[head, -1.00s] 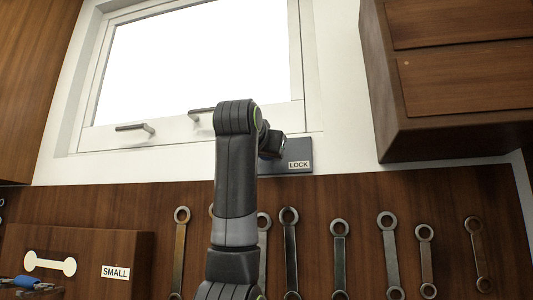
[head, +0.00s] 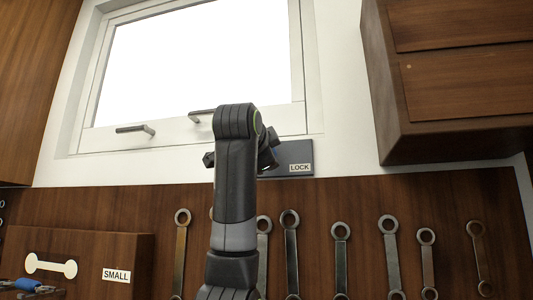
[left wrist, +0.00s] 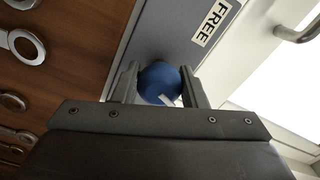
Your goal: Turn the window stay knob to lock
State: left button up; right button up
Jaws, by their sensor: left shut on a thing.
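The window stay knob (left wrist: 158,78) is a round blue knob with a white mark, on a dark grey plate (left wrist: 178,32). In the left wrist view the plate carries a FREE label (left wrist: 211,24). My left gripper (left wrist: 160,88) is shut on the knob, one finger on each side. In the head view the plate (head: 285,152) sits on the white wall below the window, with a LOCK label (head: 300,168) at its right end. My left arm hides the knob and the FREE end there. My right gripper is not in view.
The window (head: 200,65) has two handles, one at the left (head: 135,129). A wooden cabinet (head: 455,80) juts out at the right. Several wrenches hang on the wooden board (head: 375,195) below. A box labelled SMALL (head: 115,275) is at the lower left.

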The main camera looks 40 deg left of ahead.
pick_arm(q)
jog(key=m+p, duration=0.1)
jog(key=m, duration=0.3)
jog(key=shift+m+p, duration=0.45)
jog(key=shift+m, duration=1.25)
jog(key=o, duration=1)
jog(key=shift+c, duration=0.2)
jog(key=b+v, duration=1)
jog(key=v, duration=0.7)
jog(key=shift+s+b, duration=0.2)
jog(key=shift+b, duration=0.2)
